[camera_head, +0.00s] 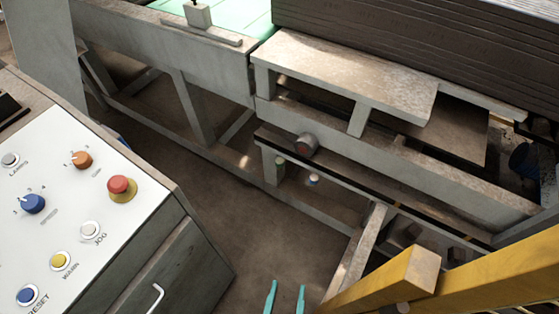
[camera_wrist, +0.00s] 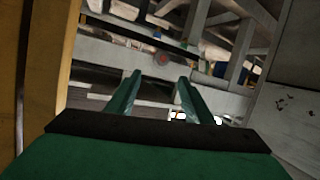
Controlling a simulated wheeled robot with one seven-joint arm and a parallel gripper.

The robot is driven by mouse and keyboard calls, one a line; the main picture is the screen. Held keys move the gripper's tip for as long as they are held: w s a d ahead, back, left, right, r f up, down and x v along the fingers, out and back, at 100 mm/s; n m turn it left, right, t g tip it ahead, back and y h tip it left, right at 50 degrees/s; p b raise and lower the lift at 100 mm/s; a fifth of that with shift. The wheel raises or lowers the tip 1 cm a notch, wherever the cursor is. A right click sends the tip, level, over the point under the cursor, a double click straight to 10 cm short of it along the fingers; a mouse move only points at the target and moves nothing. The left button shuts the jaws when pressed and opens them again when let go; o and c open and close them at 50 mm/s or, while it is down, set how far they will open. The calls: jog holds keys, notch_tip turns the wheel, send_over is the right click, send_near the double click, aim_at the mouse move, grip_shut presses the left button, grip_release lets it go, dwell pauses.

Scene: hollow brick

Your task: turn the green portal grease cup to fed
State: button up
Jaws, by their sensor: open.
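A small cup with a green top (camera_head: 279,161) sits low on the grey frame under the long rail. It is small, so I cannot read its setting. A similar cup with a blue and pale top (camera_head: 313,180) is to its right. My gripper (camera_head: 285,284) is at the bottom of the head view, apart from the cups. Its two teal fingers are open and empty, also in the wrist view (camera_wrist: 159,80).
A control panel (camera_head: 75,225) with knobs and buttons stands at the left. Yellow beams (camera_head: 400,280) cross the lower right. A slanting grey strut (camera_head: 360,245) stands right of my gripper. Bare brown floor (camera_head: 235,220) lies between panel and frame.

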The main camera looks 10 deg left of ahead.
jog(key=w+a+f+n+g+y, duration=0.1)
jog(key=w+a+f+n+g, duration=0.1)
jog(key=w+a+f+n, duration=0.55)
jog(key=w+a+f+n+g+y, duration=0.1)
jog(key=w+a+f+n+g, duration=0.2)
jog(key=w, duration=0.7)
jog(key=w+a+f+n+y, duration=0.1)
jog(key=w+a+f+n, duration=0.45)
jog(key=w, duration=0.35)
jog(key=n+g+h, duration=0.4)
jog(key=n+g, duration=0.1)
jog(key=n, duration=1.2)
send_near(279, 161)
jog(key=x, duration=0.8)
jog(key=shift+w+d+f, duration=0.15)
jog(key=shift+f, duration=0.2)
jog(key=c, duration=1)
